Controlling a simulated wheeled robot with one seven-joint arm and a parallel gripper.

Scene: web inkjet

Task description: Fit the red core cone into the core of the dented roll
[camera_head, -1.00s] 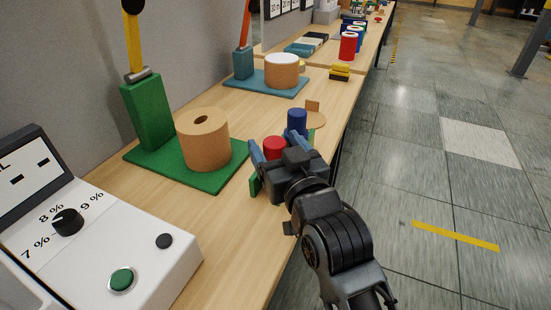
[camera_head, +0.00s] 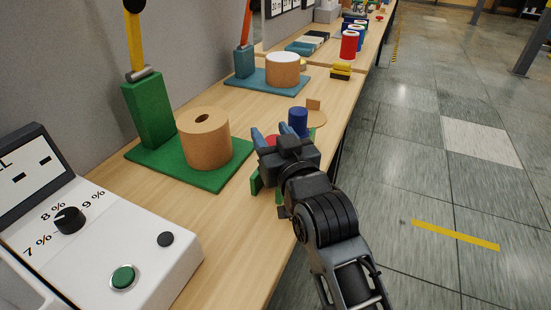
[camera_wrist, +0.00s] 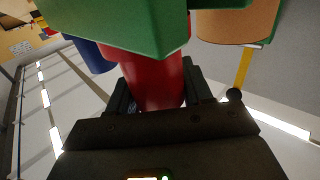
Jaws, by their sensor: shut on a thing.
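The red core cone (camera_wrist: 152,82) is between my gripper's fingers in the wrist view. In the head view only a small red part (camera_head: 271,140) shows behind my gripper (camera_head: 275,143), which is shut on it. A green piece (camera_wrist: 130,25) hides the cone's far end in the wrist view. I cannot tell whether the cone touches it. The brown roll (camera_head: 206,150) stands upright on a green mat (camera_head: 150,164), left of my gripper and apart from it. Its core opening is dark and looks slightly oval.
A blue cylinder (camera_head: 298,120) stands just beyond my gripper. Green parts (camera_head: 256,184) show beneath the gripper. A green post (camera_head: 149,110) stands behind the roll. A white-topped roll (camera_head: 283,70) is farther back. A control box (camera_head: 110,235) fills the near left. Bare wood lies between.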

